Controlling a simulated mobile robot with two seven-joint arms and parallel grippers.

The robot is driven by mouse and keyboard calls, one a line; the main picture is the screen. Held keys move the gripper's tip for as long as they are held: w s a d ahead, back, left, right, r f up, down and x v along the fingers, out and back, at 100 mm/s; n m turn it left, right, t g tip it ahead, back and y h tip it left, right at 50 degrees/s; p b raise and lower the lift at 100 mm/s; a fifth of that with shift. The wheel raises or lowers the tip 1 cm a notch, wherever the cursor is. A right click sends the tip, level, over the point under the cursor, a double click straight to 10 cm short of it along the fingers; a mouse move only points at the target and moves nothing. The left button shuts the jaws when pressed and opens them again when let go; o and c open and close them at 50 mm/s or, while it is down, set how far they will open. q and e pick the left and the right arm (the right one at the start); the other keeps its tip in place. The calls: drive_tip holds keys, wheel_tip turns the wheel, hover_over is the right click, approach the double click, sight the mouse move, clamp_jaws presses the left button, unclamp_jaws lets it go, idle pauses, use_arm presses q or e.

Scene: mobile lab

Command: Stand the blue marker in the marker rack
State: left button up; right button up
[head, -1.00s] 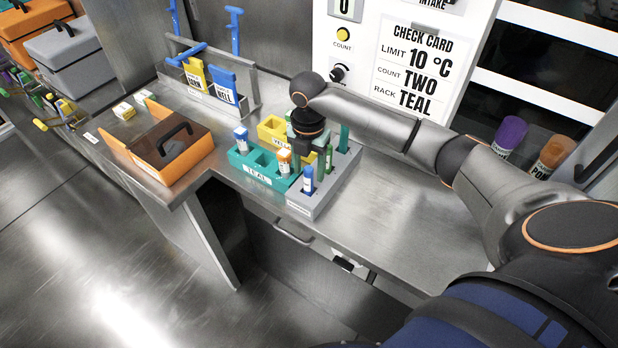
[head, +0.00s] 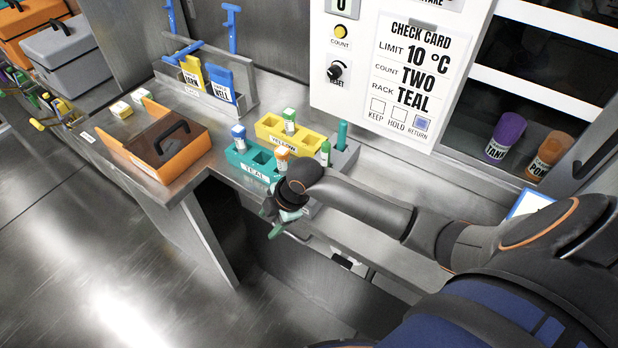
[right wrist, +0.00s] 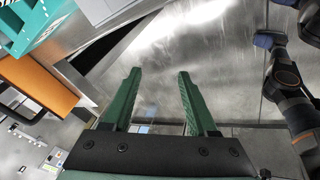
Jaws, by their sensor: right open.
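I cannot pick out a blue marker for certain. A blue-capped tube (head: 238,137) stands in the teal rack (head: 254,170). A grey block (head: 346,158), which may be the marker rack, stands to the right of the yellow rack, partly hidden by my right arm. A green upright piece (head: 325,153) and a teal one (head: 342,134) stand at it. My right gripper (head: 277,227) is at the counter's front edge, in front of the racks. In the right wrist view its green fingers (right wrist: 158,75) are apart with nothing between them. My left gripper is not in view.
The yellow rack (head: 268,133) holds a green-capped tube (head: 289,120). An orange box (head: 155,165) with a dark lid stands to the left. Blue and yellow labelled holders (head: 220,85) stand behind. Purple (head: 503,138) and orange (head: 549,156) containers are at the right.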

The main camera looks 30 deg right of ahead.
drive_tip(key=s+a+f+m+t+y, duration=0.1)
drive_tip(key=s+a+f+m+t, duration=0.25)
drive_tip(key=s+f+m, duration=0.3)
drive_tip(key=s+d+f+m+t+h, duration=0.1)
drive_tip(key=s+d+m+t, duration=0.1)
drive_tip(key=s+m, duration=0.6)
drive_tip(key=shift+s+d+h, duration=0.4)
drive_tip(key=shift+s+d, duration=0.05)
drive_tip(key=shift+s, duration=0.75)
